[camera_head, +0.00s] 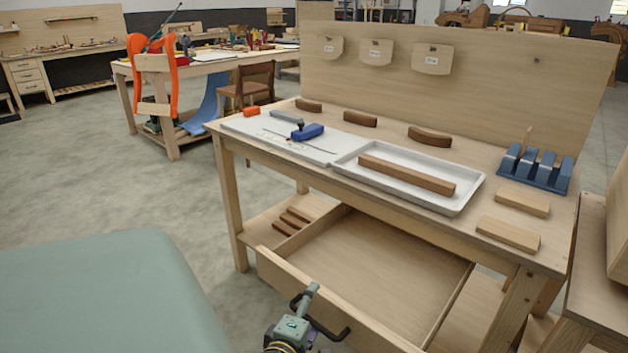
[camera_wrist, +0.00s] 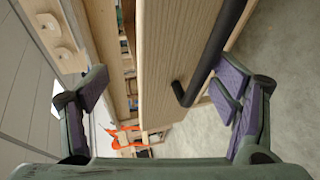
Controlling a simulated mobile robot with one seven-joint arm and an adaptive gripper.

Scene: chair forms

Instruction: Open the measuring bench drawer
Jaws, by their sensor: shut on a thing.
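The measuring bench (camera_head: 420,215) has its wide wooden drawer (camera_head: 370,262) pulled well out, and the inside shows empty. A dark bar handle (camera_head: 338,337) is fixed to the drawer's front panel (camera_head: 280,272). My gripper (camera_head: 312,318) is at this handle, low in the head view, shut on it. In the wrist view, the drawer front (camera_wrist: 170,65) and the handle (camera_wrist: 213,60) lie between my two purple-padded fingers (camera_wrist: 160,92). The handle runs close to the right finger. The exact contact is hard to see.
The bench top holds a white tray (camera_head: 470,198) with a wooden bar, a white board (camera_head: 245,128) with tools, and a blue rack (camera_head: 535,170). A lower shelf (camera_head: 260,222) carries dark wooden pieces. Open grey floor (camera_head: 80,170) lies to the left.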

